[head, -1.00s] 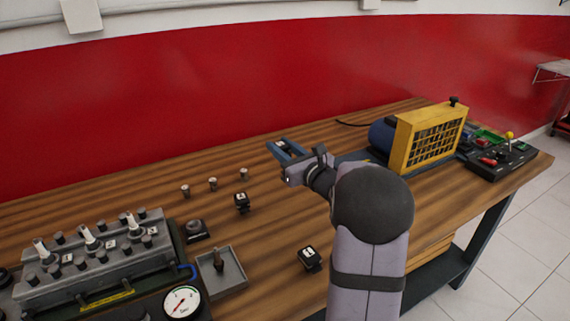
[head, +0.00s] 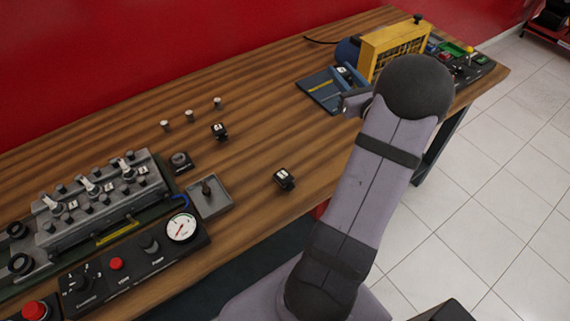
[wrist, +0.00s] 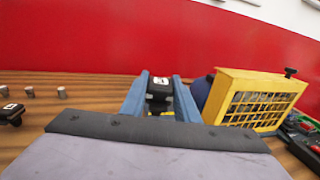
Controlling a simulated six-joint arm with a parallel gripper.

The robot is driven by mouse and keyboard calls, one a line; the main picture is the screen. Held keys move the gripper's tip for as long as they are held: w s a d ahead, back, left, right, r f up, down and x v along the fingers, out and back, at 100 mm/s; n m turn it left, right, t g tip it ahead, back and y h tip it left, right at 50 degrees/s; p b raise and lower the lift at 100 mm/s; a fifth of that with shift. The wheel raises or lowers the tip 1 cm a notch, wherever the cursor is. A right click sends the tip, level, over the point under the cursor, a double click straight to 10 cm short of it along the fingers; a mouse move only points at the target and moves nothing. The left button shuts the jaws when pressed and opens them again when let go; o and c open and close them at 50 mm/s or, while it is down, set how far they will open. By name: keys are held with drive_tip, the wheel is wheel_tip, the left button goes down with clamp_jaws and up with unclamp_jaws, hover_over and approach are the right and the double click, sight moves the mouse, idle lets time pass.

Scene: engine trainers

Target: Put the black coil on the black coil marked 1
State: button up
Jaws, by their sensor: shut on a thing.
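My gripper (head: 345,75) is shut on a black coil (wrist: 160,88) with a white label. In the wrist view the coil sits between the two blue fingers; its mark is too small to read. In the head view the gripper is by the right side of a blue mat with a yellow strip (head: 319,88); its height above it is hard to tell. Two other black coils with white labels stand on the bench: one nearer the front (head: 284,180), seemingly marked 1, and one farther back (head: 219,131). Both are apart from my gripper.
A yellow caged unit (head: 385,50) stands right of the gripper, with a control box (head: 465,65) beyond. Several small metal posts (head: 190,116) stand behind the coils. A grey tray (head: 222,203), engine block (head: 100,200) and gauge panel (head: 182,227) are at left. Mid-bench is mostly clear.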

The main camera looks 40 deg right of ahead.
drive_tip(key=s+a+r+n+g+y, duration=0.1)
drive_tip(key=s+a+n+g+y, duration=0.1)
drive_tip(key=s+a+n+y, duration=0.5)
drive_tip(key=a+n+g+y, duration=0.1)
drive_tip(key=a+y, duration=0.3)
drive_tip(key=a, duration=0.7)
drive_tip(key=s+a+r+n+g+y, duration=0.1)
drive_tip(key=s+a+n+g+y, duration=0.1)
drive_tip(key=s+a+n+y, duration=0.5)
drive_tip(key=m+h, duration=0.1)
drive_tip(key=m, duration=0.2)
hover_over(283, 176)
drive_tip(key=shift+f+p, duration=0.45)
drive_tip(key=shift+f, duration=4.6)
drive_tip(key=shift+f, duration=0.2)
drive_tip(key=o, duration=1.1)
drive_tip(key=shift+o, duration=0.2)
drive_tip(key=shift+r, duration=0.1)
